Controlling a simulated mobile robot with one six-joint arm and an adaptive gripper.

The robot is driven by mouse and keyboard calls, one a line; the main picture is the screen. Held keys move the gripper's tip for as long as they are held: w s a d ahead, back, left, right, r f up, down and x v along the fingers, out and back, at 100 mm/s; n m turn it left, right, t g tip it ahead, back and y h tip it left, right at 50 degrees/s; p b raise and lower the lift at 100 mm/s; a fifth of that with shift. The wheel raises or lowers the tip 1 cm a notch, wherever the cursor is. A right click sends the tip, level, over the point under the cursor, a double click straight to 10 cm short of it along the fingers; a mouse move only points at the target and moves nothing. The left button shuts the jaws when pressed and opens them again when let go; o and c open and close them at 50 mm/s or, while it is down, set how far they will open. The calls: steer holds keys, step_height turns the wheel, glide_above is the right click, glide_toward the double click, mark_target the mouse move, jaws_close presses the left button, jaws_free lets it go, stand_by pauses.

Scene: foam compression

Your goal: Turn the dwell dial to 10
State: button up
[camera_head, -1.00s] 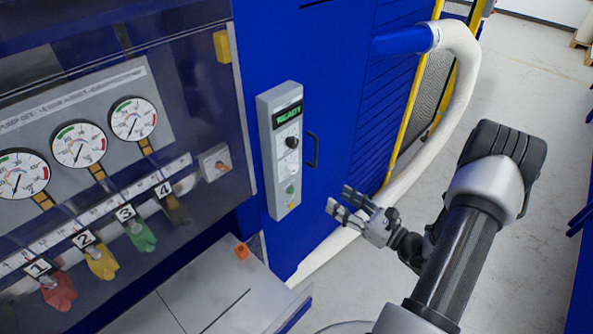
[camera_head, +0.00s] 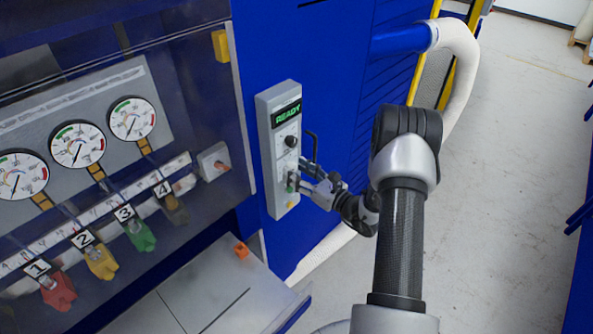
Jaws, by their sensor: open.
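The grey control panel (camera_head: 266,116) stands upright on the blue machine. Its green display (camera_head: 287,113) reads READY. Below it is a black knob (camera_head: 290,141), and under that a pale dial (camera_head: 289,160), partly beside my fingers. Which of these is the dwell dial cannot be read. My gripper (camera_head: 297,178) is open at the lower half of the panel, its fingertips close to the green button. Contact cannot be told. The green button is mostly hidden by a finger. A small yellow button (camera_head: 290,204) sits at the bottom.
Left of the panel are several gauges (camera_head: 78,145) and coloured numbered handles (camera_head: 139,234) behind a clear cover. A grey ledge (camera_head: 205,287) with an orange block (camera_head: 241,251) lies below. The floor at right is clear.

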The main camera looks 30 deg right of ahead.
steer(key=shift+w+a, duration=0.15)
steer(key=shift+w, duration=0.25)
steer(key=shift+c, duration=0.3)
steer(key=c, duration=1)
